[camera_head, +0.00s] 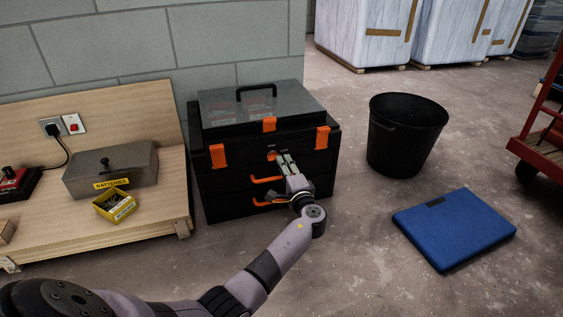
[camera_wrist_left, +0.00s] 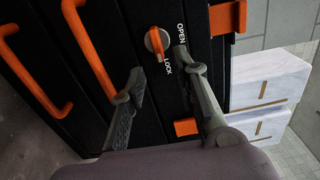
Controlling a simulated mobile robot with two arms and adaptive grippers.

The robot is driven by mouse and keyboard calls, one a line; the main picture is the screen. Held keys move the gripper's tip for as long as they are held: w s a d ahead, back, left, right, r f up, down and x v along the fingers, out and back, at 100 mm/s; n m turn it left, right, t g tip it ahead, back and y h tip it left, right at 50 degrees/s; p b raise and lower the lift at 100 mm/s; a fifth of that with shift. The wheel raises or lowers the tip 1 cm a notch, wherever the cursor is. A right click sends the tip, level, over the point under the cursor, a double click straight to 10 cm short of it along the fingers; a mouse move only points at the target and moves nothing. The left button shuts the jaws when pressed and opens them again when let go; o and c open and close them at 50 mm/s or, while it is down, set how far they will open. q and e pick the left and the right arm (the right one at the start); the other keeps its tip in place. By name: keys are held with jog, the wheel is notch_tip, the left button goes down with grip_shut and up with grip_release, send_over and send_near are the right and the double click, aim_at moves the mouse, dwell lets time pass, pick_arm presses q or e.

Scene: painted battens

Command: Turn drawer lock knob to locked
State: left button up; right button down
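The drawer lock knob (camera_wrist_left: 158,43) is an orange bar on a silver disc, set in the black front of the tool chest (camera_wrist_left: 98,18). White OPEN and LOCK lettering sits beside it. One end of the bar points toward the LOCK side; I cannot tell its exact setting. In the head view a bit of the orange knob (camera_head: 271,156) shows just beyond my left gripper (camera_head: 284,161). In the wrist view my left gripper (camera_wrist_left: 160,64) is open, with its fingertips apart near the knob and nothing between its fingers. My right gripper is out of view.
Orange drawer handles (camera_head: 267,180) stick out below the knob. A wooden bench (camera_head: 60,235) with a grey metal box (camera_head: 112,170) stands left. A black bucket (camera_head: 405,135) and blue mat (camera_head: 455,228) lie right, with clear floor between.

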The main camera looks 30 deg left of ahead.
pick_arm(q)
jog(key=shift+v, duration=1.65)
jog(key=shift+d, duration=0.1)
